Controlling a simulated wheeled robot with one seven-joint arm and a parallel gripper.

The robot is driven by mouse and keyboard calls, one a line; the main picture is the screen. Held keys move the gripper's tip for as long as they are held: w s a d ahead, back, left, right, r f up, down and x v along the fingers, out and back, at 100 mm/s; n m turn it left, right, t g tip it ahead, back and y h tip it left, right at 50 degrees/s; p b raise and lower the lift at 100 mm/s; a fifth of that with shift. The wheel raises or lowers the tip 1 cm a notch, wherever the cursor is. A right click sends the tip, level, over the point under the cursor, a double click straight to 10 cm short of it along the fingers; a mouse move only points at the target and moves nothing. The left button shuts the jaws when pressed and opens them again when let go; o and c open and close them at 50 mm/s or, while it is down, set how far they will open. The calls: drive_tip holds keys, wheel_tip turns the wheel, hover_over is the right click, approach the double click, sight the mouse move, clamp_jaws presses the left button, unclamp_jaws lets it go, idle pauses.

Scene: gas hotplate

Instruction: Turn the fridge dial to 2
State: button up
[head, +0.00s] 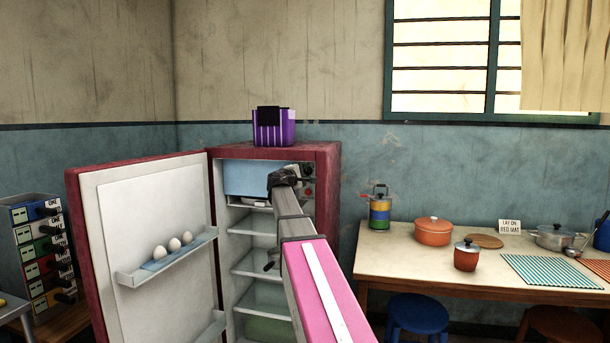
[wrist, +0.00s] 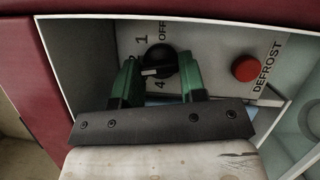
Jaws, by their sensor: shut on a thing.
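The fridge dial (wrist: 157,64) is a black round knob on a pale panel in the wrist view. Its white mark points left, toward my left finger, between the printed 1 above and the 4 below. In the head view my gripper (head: 284,180) is inside the upper part of the open fridge (head: 328,180), by the control panel.
A red DEFROST button (wrist: 245,68) sits right of the dial. The fridge door (head: 150,240) stands open to the left, with eggs on its shelf. A purple box (head: 275,132) is on top. A table (head: 400,250) with pots stands to the right.

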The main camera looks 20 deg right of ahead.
drive_tip(key=shift+m+g+y, duration=0.4)
drive_tip(key=shift+m, duration=0.6)
drive_tip(key=o, duration=0.9)
drive_tip(key=v, duration=1)
drive_tip(key=shift+s+a, duration=0.25)
drive_tip(key=shift+a, duration=0.05)
drive_tip(key=shift+f, duration=0.1)
